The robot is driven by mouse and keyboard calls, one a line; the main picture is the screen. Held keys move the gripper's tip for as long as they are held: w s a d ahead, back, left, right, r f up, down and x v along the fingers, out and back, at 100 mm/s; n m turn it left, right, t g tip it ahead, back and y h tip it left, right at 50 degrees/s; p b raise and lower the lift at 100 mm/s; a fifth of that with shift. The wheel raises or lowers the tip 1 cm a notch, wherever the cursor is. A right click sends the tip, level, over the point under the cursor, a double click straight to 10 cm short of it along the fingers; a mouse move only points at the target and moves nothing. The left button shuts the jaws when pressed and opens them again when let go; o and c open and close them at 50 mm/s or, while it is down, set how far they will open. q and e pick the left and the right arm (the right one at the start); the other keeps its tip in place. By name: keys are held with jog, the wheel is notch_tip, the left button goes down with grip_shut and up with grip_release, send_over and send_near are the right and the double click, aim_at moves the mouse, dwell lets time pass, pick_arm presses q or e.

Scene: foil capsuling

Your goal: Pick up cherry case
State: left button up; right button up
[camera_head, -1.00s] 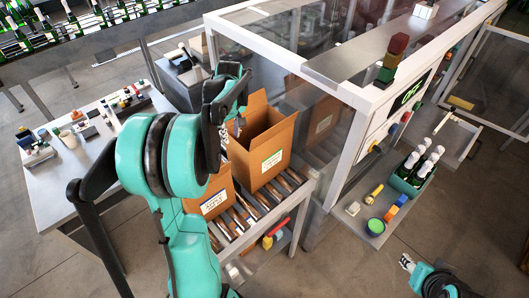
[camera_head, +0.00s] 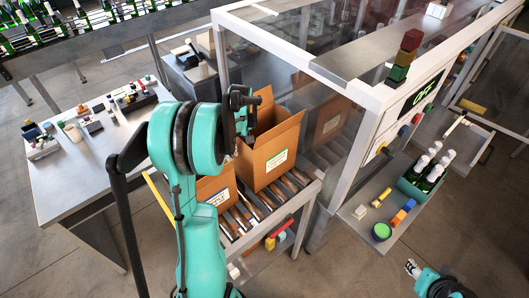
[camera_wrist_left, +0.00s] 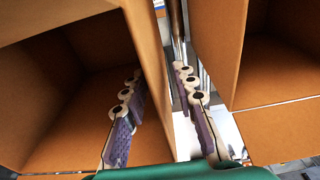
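Two open cardboard cases stand on the roller conveyor. The larger-showing case (camera_head: 268,160) has a green-marked label. The other case (camera_head: 217,187) has a blue-marked label and is partly hidden behind my left arm. I cannot read which is cherry. My left gripper (camera_head: 243,112) is at the upper rim of the green-labelled case. In the left wrist view its fingers (camera_wrist_left: 162,103) are apart, one over the left case's (camera_wrist_left: 60,90) opening, the other in the gap beside the right case (camera_wrist_left: 275,70); a case wall lies between them. My right gripper (camera_head: 412,268) is far from the cases.
The roller conveyor (camera_head: 290,187) runs into a glass-walled machine (camera_head: 345,150) close on the right. A metal table (camera_head: 75,190) with small items stands left. A green crate of bottles (camera_head: 425,188) sits on the machine's side shelf.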

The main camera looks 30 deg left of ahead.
pick_arm(q)
jog(key=shift+s+r, duration=0.1)
jog(key=shift+s, duration=0.1)
jog(key=shift+c, duration=0.3)
jog(key=shift+w, duration=0.1)
grip_shut()
